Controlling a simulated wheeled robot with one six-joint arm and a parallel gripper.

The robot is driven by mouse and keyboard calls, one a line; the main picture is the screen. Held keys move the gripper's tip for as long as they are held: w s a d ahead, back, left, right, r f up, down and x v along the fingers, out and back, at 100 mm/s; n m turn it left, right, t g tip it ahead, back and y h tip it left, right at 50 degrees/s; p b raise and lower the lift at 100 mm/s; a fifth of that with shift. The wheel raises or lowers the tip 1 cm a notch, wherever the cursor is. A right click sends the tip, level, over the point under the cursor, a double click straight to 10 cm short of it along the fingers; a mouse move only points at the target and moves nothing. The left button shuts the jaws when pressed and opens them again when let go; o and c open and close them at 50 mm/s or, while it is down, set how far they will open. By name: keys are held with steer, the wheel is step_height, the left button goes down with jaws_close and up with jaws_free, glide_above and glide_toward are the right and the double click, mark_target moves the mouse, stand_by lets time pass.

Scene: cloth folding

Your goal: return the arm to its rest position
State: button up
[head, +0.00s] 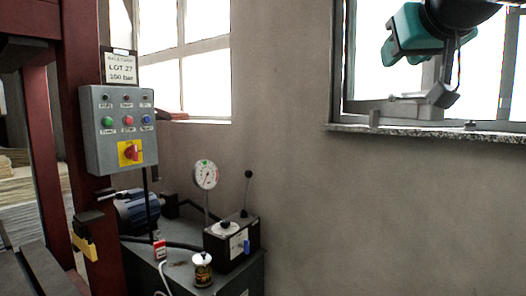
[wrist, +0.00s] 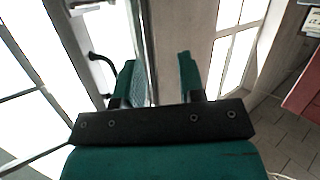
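My gripper (wrist: 158,62) shows in the wrist view with its two teal fingers standing apart on a black crossbar. Wall and window show through the gap, and nothing is held between the fingers. In the head view, teal and black parts of my arm hang at the upper right, in front of the bright window and above its sill. The top of the arm is cut off by the frame edge. No cloth is in view.
A speckled stone window sill (head: 440,133) runs below my arm. At left are a grey control box (head: 122,130) on a dark red frame (head: 82,100), a pressure gauge (head: 206,175) and a black pump box (head: 232,243). The plain wall (head: 300,170) between is clear.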

steer(key=s+a+f+n+g+y+p, duration=0.1)
steer(key=a+f+n+g, duration=0.15)
steer(key=f, duration=0.35)
steer(key=s+a+f+n+g+y+p, duration=0.1)
steer(key=s+a+f+g+y, duration=0.15)
steer(key=f, duration=0.45)
steer(key=s+a+f+n+g+y+p, duration=0.1)
steer(key=s+a+f+n+g+p, duration=0.1)
steer(key=s+f+g, duration=0.7)
steer(key=s+a+f+p, duration=0.1)
steer(key=s+a+f, duration=0.1)
steer(key=s+f, duration=0.4)
steer(key=shift+s+f+n+g, duration=0.25)
steer(key=shift+s+n+g, duration=0.15)
steer(key=shift+s, duration=1.4)
